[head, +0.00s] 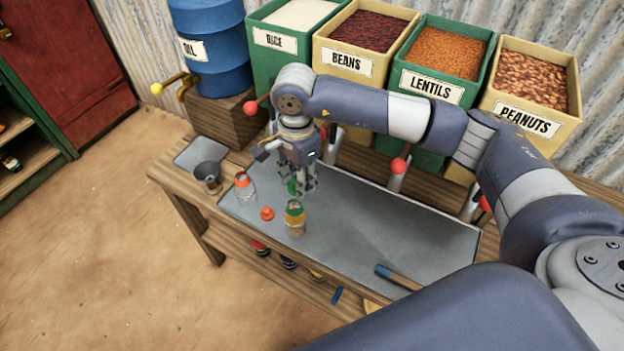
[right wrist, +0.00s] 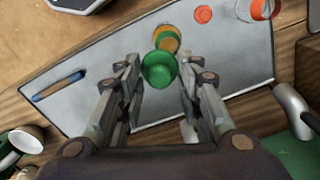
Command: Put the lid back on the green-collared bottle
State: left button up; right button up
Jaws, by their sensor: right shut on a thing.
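My right gripper (head: 301,187) is shut on the green lid (head: 292,187) and holds it above the metal tabletop. The lid also shows between the fingers in the right wrist view (right wrist: 160,69). The green-collared bottle (head: 295,218) stands open and upright on the tabletop, with a yellow-orange band below its collar. In the head view it is just below and in front of the gripper. In the right wrist view the bottle (right wrist: 167,39) is partly hidden behind the lid. The lid is apart from the bottle in the head view. My left gripper is not in view.
A red lid (head: 267,213) lies left of the bottle, near a clear bottle with a red collar (head: 244,187). A dark cup (head: 207,175) stands at the table's left end. A blue-handled tool (head: 398,277) lies at the front right. Labelled bins (head: 345,62) line the back.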

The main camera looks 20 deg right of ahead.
jog(key=shift+w+a+m+p, duration=0.2)
jog(key=shift+w+m+p, duration=0.35)
jog(key=shift+m, duration=0.65)
jog(key=shift+w+d+f+m, duration=0.1)
jog(key=shift+w+f+m, duration=0.15)
jog(key=shift+m, duration=0.05)
jog(key=shift+f+b, duration=0.45)
jog(key=shift+f, duration=0.55)
notch_tip(320, 180, down, 4)
jog(key=shift+r+b, duration=0.2)
jog(key=shift+b, duration=0.9)
jog(key=shift+f+b, duration=0.35)
jog(key=shift+b, duration=0.05)
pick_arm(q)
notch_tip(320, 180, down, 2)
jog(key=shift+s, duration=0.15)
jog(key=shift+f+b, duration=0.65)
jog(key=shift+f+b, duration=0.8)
pick_arm(e)
jog(key=shift+f, duration=0.2)
